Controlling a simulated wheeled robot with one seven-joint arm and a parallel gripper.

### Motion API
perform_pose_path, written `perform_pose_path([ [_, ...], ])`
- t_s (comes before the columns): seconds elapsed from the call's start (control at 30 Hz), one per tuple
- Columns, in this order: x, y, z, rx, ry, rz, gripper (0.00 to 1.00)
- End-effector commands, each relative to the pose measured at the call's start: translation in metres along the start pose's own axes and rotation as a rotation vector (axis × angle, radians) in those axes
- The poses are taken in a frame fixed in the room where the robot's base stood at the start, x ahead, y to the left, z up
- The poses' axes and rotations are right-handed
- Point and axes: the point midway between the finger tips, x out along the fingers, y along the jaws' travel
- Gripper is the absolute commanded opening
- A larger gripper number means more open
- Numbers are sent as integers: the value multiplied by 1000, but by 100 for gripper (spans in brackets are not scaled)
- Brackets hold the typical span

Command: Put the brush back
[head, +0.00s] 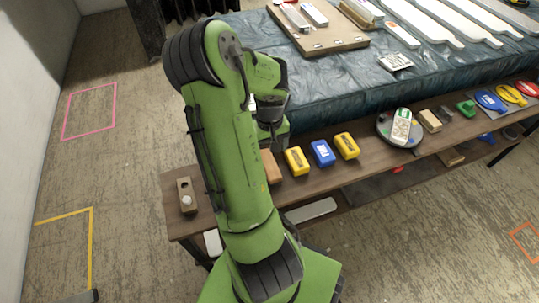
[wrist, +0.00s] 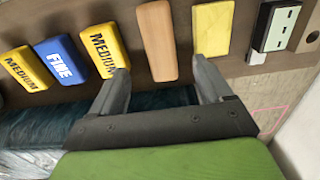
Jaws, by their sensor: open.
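A long orange-brown wooden block (wrist: 158,40) with rounded ends lies on the brown shelf, in the upper middle of the wrist view. It may be the back of the brush; no bristles show, so I cannot tell. In the head view, part of a brown wooden block (head: 271,166) shows beside my arm, which hides the rest. My gripper (wrist: 161,76) is open and empty in the wrist view. Its fingers point toward the shelf, with the wooden block between their lines and apart from them. In the head view my arm hides the fingertips.
Yellow (head: 296,161) and blue (head: 322,153) blocks stand left of the wooden block in the wrist view. A pale yellow block (wrist: 212,28) lies close to its right. The plastic-covered table (head: 340,85) adjoins the shelf. A round grey pad (head: 384,126) lies farther right.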

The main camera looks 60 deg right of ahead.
Motion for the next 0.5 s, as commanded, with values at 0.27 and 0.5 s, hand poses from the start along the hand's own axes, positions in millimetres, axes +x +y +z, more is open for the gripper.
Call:
perform_pose_path([
  [0.27,-26,0,0,-1,-1,0,79],
  [0.5,-41,-29,-4,-41,33,-34,79],
])
